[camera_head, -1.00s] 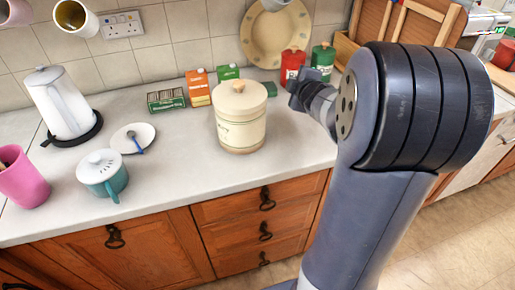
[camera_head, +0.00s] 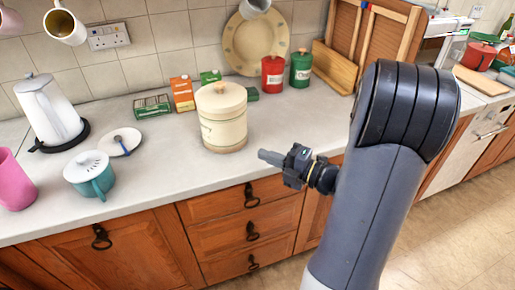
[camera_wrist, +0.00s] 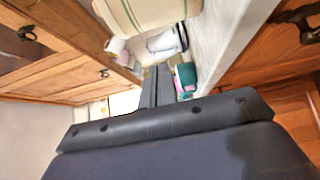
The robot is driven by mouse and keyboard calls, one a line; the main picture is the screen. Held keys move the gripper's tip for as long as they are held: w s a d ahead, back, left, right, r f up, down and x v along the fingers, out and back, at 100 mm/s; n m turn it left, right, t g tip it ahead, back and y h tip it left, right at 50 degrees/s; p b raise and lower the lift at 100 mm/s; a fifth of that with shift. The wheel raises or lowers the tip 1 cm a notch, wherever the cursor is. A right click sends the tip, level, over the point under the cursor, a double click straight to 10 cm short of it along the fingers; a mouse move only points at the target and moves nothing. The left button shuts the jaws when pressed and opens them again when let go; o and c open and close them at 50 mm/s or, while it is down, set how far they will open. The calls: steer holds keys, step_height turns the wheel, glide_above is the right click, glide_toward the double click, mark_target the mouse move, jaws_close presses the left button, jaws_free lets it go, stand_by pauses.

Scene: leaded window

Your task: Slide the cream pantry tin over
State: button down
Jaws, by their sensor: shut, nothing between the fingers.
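In the wrist view only part of the tin (camera_wrist: 150,12) shows at the top edge. My gripper (camera_head: 264,155) is shut and empty. In the head view it is to the right of the tin and nearer the worktop's front edge, pointing left, with a visible gap from the tin. In the wrist view the shut fingers (camera_wrist: 156,88) show in the middle, below the tin.
Behind the tin stand an orange carton (camera_head: 182,94), a green box (camera_head: 152,106), a red canister (camera_head: 273,71) and a green canister (camera_head: 300,69). To its left are a saucer (camera_head: 120,142), a teal lidded pot (camera_head: 91,176) and a white kettle (camera_head: 50,108). Worktop around the tin's front is clear.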

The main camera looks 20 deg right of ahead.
mark_target(227, 131)
steer(key=p+x, duration=0.2)
steer(key=x, duration=0.6)
steer(key=shift+w+a+r, duration=0.1)
steer(key=shift+w+a, duration=0.1)
steer(key=shift+a, duration=0.05)
steer(key=w+p, duration=0.1)
steer(key=w, duration=0.2)
steer(key=shift+w+d, duration=0.1)
steer(key=shift+w, duration=0.6)
steer(key=shift+w+f+b, duration=0.25)
steer(key=shift+w+b, duration=0.15)
steer(key=shift+w, duration=0.1)
steer(key=w+b, duration=0.1)
steer(key=w, duration=0.2)
steer(key=w+b, duration=0.2)
steer(key=w, duration=0.1)
steer(key=w+d+b, duration=0.1)
steer(key=w+b, duration=0.1)
steer(key=w, duration=0.1)
steer(key=shift+w, duration=0.4)
steer(key=shift+r, duration=0.2)
steer(key=shift+s, duration=0.1)
